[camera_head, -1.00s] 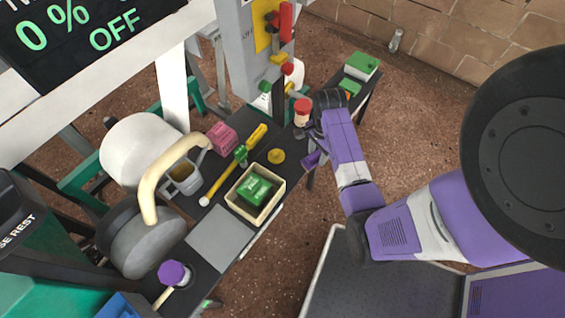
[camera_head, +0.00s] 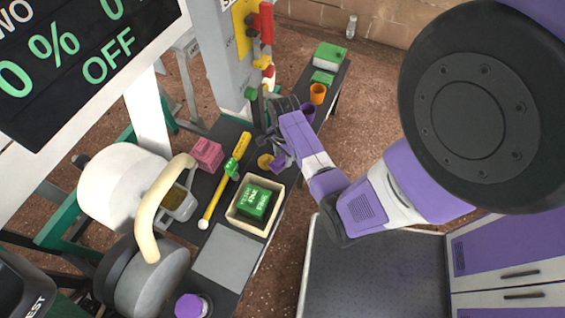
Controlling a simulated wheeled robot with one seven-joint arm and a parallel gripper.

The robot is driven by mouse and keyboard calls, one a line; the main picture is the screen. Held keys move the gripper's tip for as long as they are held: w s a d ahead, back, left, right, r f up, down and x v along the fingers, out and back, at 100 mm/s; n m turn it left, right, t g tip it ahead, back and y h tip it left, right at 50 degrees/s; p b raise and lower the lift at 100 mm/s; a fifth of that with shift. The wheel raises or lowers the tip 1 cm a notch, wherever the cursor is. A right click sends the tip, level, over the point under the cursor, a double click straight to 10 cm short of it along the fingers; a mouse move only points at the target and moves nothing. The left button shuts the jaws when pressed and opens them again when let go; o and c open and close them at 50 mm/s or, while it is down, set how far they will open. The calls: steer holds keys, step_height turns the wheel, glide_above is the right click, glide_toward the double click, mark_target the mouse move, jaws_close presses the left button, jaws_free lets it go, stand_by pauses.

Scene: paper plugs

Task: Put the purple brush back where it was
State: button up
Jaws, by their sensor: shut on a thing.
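My gripper (camera_head: 277,142) hangs over the right edge of the dark table, at the end of my purple arm. It is shut on a small purple thing, which I take to be the purple brush (camera_head: 279,162). The brush is just beside a yellow disc (camera_head: 264,161) on the table. Its bristles and the exact grip are too small to make out, and I cannot tell if it touches the table. My wrist hides part of the table behind it.
An open box with a green block (camera_head: 253,201), a yellow rod (camera_head: 212,205) and a pink block (camera_head: 207,154) lie nearby. An orange cup (camera_head: 317,93) and a purple cup (camera_head: 308,112) stand behind my arm. A purple-topped object (camera_head: 192,306) is at the near end. A grey plate (camera_head: 227,256) is bare.

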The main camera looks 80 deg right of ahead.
mark_target(283, 162)
steer(key=shift+f+b, duration=0.4)
steer(key=shift+f, duration=1.4)
steer(key=shift+f, duration=0.15)
steer(key=o, duration=1.2)
